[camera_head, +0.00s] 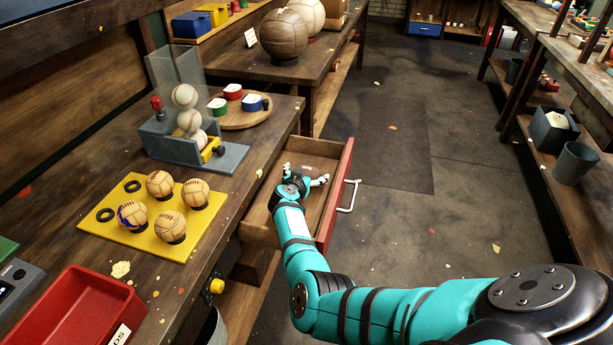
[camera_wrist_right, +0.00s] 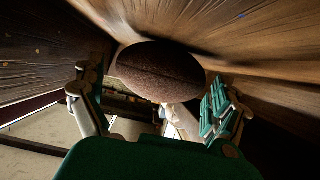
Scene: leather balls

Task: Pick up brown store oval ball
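The brown oval ball (camera_wrist_right: 160,70) shows in the right wrist view, pebbled and dark brown with a seam along its length. My right gripper (camera_head: 306,180) is reached down into the open drawer (camera_head: 258,216) in the head view. In the right wrist view its fingers (camera_wrist_right: 156,98) are spread on both sides of the ball, with gaps between them and it. The ball lies just beyond the fingers, close to the wooden surfaces. In the head view the ball is too small or hidden to make out clearly. My left gripper is not in view.
The drawer's red front (camera_head: 340,190) and metal handle (camera_head: 349,196) stand out into the aisle. On the bench are a yellow ball rack (camera_head: 160,243), a red tray (camera_head: 75,315) and a clear-backed baseball stand (camera_head: 232,158). The floor (camera_head: 450,215) to the right is mostly clear.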

